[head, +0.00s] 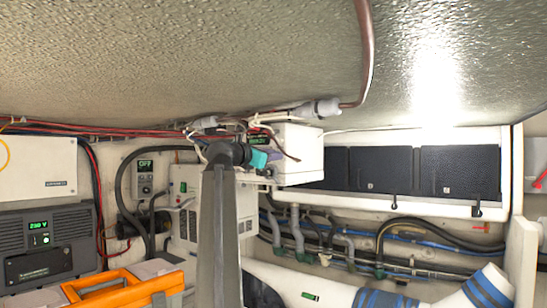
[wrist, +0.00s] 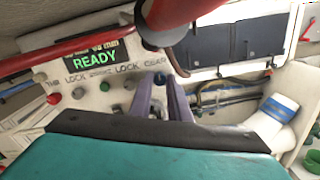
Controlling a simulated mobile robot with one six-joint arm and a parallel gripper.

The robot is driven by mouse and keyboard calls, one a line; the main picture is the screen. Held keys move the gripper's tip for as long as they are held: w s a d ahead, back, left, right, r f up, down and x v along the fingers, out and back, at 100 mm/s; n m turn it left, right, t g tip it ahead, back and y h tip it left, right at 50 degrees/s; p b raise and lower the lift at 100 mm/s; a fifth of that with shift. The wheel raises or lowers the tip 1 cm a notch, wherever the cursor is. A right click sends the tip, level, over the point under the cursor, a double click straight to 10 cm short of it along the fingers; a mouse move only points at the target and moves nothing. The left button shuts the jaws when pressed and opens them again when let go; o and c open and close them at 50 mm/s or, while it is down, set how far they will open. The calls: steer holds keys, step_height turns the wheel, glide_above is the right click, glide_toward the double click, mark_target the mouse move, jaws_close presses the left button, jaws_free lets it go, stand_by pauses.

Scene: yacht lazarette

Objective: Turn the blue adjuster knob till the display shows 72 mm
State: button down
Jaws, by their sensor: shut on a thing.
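The blue adjuster knob (wrist: 159,79) is on the front of a white control box (wrist: 92,115) in the wrist view. My gripper (wrist: 161,88) has its two purple-grey fingers on either side of the knob, shut on it. The display (wrist: 95,60) reads READY in green. A line above it ends in "mm", but its number is hidden behind a red cable. In the head view, my gripper (head: 277,156) reaches the white box (head: 300,150) under the ceiling. My arm hides most of the box's front there, and the knob cannot be made out.
A red button (wrist: 55,98), a green button (wrist: 78,93) and grey knobs sit left of the blue knob. Red and dark cables (wrist: 165,20) cross close above my gripper. Dark panels (head: 385,170) line the right wall. An orange toolbox (head: 125,290) stands low left.

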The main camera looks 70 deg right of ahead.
steer(key=m+b, duration=0.6)
steer(key=m, duration=0.5)
steer(key=shift+f, duration=0.2)
stand_by(0.4)
steer(key=c, duration=1.7)
jaws_free()
steer(key=shift+a+r, duration=0.1)
steer(key=shift+o, duration=0.2)
steer(key=b+v, duration=0.2)
steer(key=v, duration=1.1)
steer(key=shift+a, duration=0.35)
steer(key=shift+w, duration=0.1)
